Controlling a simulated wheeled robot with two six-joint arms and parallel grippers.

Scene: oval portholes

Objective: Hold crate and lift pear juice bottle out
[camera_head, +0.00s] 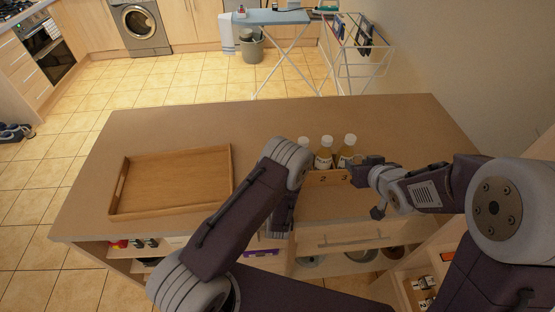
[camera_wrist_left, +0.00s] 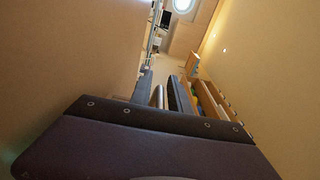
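An upright group of three bottles with white caps and yellowish contents, the clearest being the middle bottle (camera_head: 323,158), stands in a small wooden crate (camera_head: 322,177) on the counter. I cannot read which one is pear juice. My right gripper (camera_head: 364,167) is at the crate's right end; whether it touches the crate is unclear. My left gripper (camera_head: 283,212) hangs at the counter's front edge, left of the crate, partly hidden by my own arm. In the left wrist view its fingers (camera_wrist_left: 163,92) are apart, with no bottle or crate visible between them.
An empty wooden tray (camera_head: 172,181) lies on the counter (camera_head: 270,118) at left. Shelves and a drawer (camera_head: 350,240) are below the front edge. A shelf unit with jars (camera_head: 424,291) stands at lower right. The counter behind the bottles is clear.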

